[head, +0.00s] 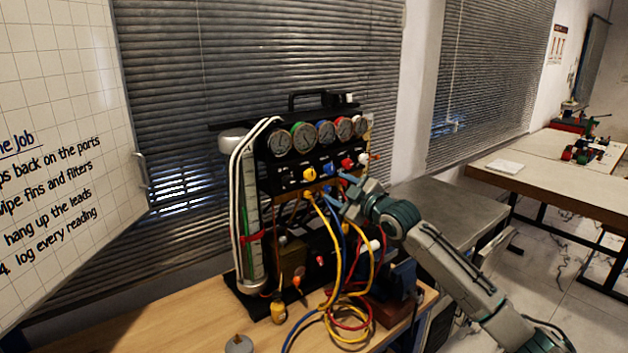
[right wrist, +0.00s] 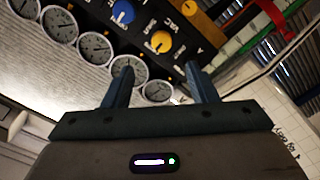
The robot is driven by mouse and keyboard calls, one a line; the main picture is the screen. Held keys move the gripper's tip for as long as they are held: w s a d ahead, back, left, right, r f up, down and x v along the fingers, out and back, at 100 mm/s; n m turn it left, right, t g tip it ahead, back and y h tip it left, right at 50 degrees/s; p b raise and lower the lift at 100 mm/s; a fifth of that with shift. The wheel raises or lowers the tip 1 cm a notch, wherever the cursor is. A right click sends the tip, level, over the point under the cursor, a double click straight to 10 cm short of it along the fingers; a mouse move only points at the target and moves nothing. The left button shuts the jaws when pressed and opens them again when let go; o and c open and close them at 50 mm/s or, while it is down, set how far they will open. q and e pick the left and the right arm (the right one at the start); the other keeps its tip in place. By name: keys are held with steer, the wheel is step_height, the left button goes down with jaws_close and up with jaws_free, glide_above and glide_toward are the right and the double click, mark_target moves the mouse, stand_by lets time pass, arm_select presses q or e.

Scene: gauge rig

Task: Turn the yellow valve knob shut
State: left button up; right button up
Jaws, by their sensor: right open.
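The yellow valve knob (head: 309,174) is on the dark panel of the gauge rig, below the row of round gauges and left of the blue knob (head: 328,169). In the right wrist view, the yellow knob (right wrist: 161,41) shows just beyond the gap between my fingertips, with the blue knob (right wrist: 123,11) to its left. My right gripper (head: 341,192) is open, in front of the rig, a little below and right of the yellow knob in the head view. Its fingers (right wrist: 158,72) are apart with nothing between them. My left gripper is not in view.
A red knob (head: 347,162) sits further right on the panel. Yellow, blue and red hoses (head: 340,250) hang in front of the rig onto the wooden bench (head: 190,325). A tall clear tube (head: 252,220) stands at the rig's left.

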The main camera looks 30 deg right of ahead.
mark_target(312, 177)
steer(key=w+p, duration=0.1)
steer(key=w, duration=0.2)
steer(key=w+p, duration=0.1)
steer(key=w, duration=0.2)
steer(key=w+p, duration=0.2)
steer(key=w, duration=0.1)
steer(key=shift+w+a, duration=0.2)
steer(key=shift+a, duration=0.2)
steer(key=shift+w+f, duration=0.15)
steer(key=shift+w, duration=0.55)
steer(key=c, duration=1)
